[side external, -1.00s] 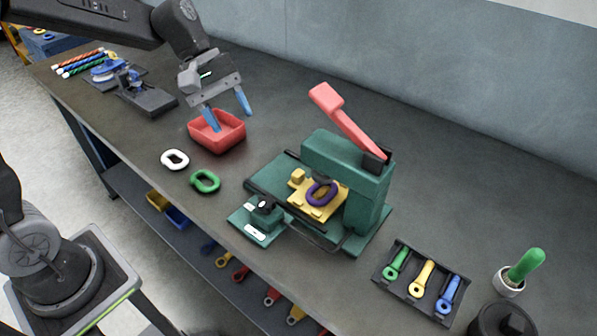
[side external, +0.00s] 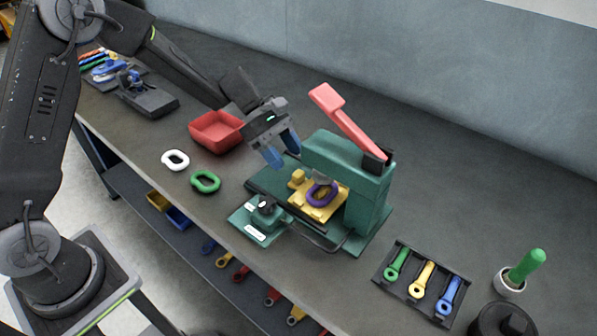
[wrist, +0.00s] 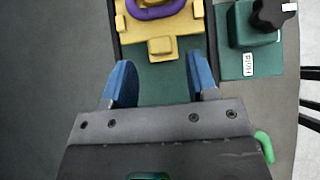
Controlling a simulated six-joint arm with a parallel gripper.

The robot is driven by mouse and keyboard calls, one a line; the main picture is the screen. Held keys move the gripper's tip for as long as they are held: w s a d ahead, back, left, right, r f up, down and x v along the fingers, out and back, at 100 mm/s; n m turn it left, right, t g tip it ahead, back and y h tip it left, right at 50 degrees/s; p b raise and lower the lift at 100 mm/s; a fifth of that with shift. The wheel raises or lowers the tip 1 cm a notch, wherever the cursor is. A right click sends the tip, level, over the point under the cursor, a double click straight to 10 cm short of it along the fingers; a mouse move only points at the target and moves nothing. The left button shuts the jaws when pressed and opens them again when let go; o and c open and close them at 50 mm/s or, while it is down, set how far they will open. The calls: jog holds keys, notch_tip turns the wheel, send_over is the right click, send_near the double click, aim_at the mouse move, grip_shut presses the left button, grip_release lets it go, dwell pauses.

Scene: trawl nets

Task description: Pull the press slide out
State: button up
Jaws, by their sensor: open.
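The green press (side external: 340,165) stands on the bench with its red lever (side external: 345,120) raised. Its yellow slide (side external: 318,205) sits on the green base under the press head, with a purple ring (side external: 322,192) on it. A small yellow block (side external: 298,178) stands at the slide's left end; in the wrist view this block (wrist: 161,46) lies just ahead of my gripper. My gripper (side external: 283,160) is open and empty above the left end of the base. In the wrist view its blue fingers (wrist: 162,82) are spread over the green base, apart from the block.
A red tray (side external: 215,132) stands left of my gripper. A white ring (side external: 175,160) and a green ring (side external: 205,181) lie near the front edge. A black knob (side external: 266,205) sits on the press's front. A tool rack (side external: 420,282) stands to the right.

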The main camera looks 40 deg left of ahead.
aim_at(298, 173)
jog(key=shift+x, duration=2.7)
jog(key=shift+c, duration=0.4)
